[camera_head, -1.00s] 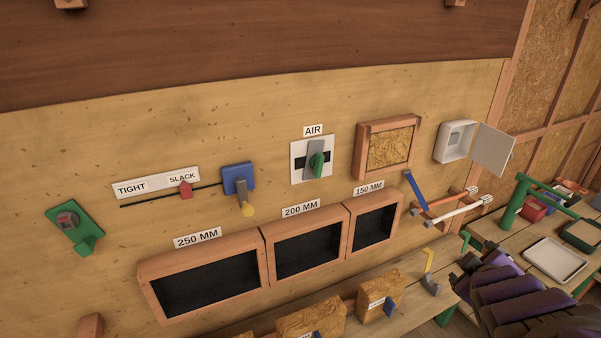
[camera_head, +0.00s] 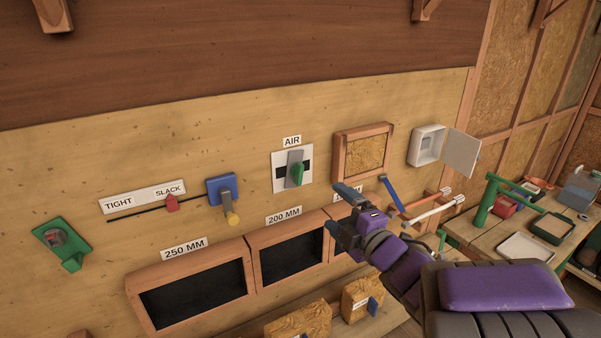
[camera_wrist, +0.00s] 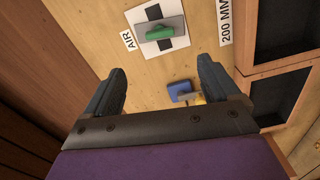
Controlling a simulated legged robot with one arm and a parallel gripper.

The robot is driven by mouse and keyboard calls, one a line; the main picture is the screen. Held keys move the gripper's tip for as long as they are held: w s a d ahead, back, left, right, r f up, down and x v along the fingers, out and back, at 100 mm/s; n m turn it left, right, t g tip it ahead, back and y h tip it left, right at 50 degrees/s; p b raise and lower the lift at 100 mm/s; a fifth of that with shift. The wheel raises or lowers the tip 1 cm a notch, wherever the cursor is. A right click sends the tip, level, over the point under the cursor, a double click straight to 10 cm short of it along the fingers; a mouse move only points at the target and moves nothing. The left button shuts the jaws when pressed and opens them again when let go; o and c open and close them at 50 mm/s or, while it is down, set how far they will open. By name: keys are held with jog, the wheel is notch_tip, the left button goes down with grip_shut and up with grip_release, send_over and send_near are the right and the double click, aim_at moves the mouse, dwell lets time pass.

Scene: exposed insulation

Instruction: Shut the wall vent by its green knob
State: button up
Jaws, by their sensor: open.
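The wall vent (camera_head: 280,181) is a white plate with a black slot under the AIR label. A grey slider plate (camera_head: 291,159) covers the slot's middle, and black shows on both sides of it. The green knob (camera_head: 297,174) sits on the slider. In the wrist view the green knob (camera_wrist: 159,33) lies beyond my open fingers, near the top, and the vent plate (camera_wrist: 181,42) is turned sideways. My gripper (camera_head: 339,209) is open and empty, to the right of and below the vent in the head view, apart from it. It also shows in the wrist view (camera_wrist: 162,85).
Framed dark bins (camera_head: 250,261) line the wall below the vent. A blue bracket with a yellow knob (camera_head: 222,189) is to its left. A framed insulation panel (camera_head: 362,153) and an open white box (camera_head: 427,145) are to its right. Bare wall surrounds the vent.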

aim_at(301, 177)
jog(key=p+x, duration=0.1)
jog(key=x, duration=1.4)
jog(key=shift+w+a, duration=0.25)
jog(key=shift+a, duration=0.05)
jog(key=shift+c, duration=0.2)
jog(key=shift+f, duration=0.1)
jog(key=c, duration=1)
